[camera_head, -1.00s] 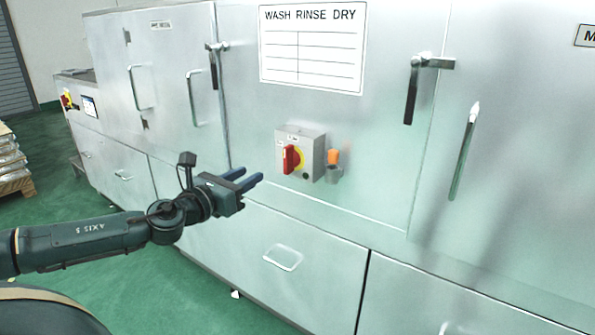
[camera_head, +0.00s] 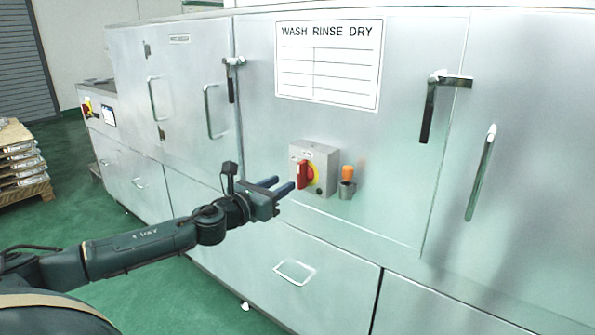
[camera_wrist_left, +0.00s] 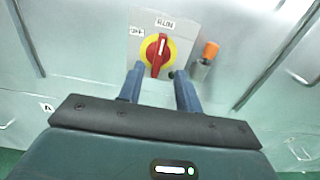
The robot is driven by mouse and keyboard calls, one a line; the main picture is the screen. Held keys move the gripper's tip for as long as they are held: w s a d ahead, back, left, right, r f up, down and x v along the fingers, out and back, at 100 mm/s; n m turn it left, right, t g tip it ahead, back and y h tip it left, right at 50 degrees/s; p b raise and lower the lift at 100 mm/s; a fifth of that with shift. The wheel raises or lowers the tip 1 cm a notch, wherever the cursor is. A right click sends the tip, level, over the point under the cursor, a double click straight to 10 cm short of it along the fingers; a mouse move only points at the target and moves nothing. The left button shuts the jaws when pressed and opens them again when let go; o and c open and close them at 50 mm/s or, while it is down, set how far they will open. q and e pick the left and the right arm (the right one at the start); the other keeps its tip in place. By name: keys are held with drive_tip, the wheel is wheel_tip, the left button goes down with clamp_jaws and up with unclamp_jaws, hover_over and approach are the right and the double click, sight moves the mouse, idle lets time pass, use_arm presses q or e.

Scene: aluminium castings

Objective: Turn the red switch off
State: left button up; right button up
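The red switch (camera_head: 305,174) is a rotary handle on a yellow disc, on a grey box (camera_head: 325,158) fixed to the steel machine front. In the left wrist view the red switch (camera_wrist_left: 156,55) stands nearly upright, its white mark at the top, pointing near the RUN label (camera_wrist_left: 165,23). The OFF label (camera_wrist_left: 137,32) is to its upper left. My left gripper (camera_head: 283,186) is open, just left of and slightly below the switch. In the left wrist view its fingers (camera_wrist_left: 160,82) are apart below the handle, with nothing between them. My right gripper is not in view.
An orange-topped fitting (camera_head: 347,181) sticks out just right of the switch box. Door handles (camera_head: 432,108) project farther right. A drawer handle (camera_head: 295,272) is below. Green floor (camera_head: 150,295) lies open in front; a loaded pallet (camera_head: 18,165) stands far left.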

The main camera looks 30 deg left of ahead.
sight(299, 174)
use_arm(q)
drive_tip(key=w, duration=0.2)
drive_tip(key=w+p, duration=0.1)
drive_tip(key=w, duration=0.4)
drive_tip(key=shift+w+d+p, duration=0.3)
drive_tip(key=shift+w, duration=0.05)
clamp_jaws()
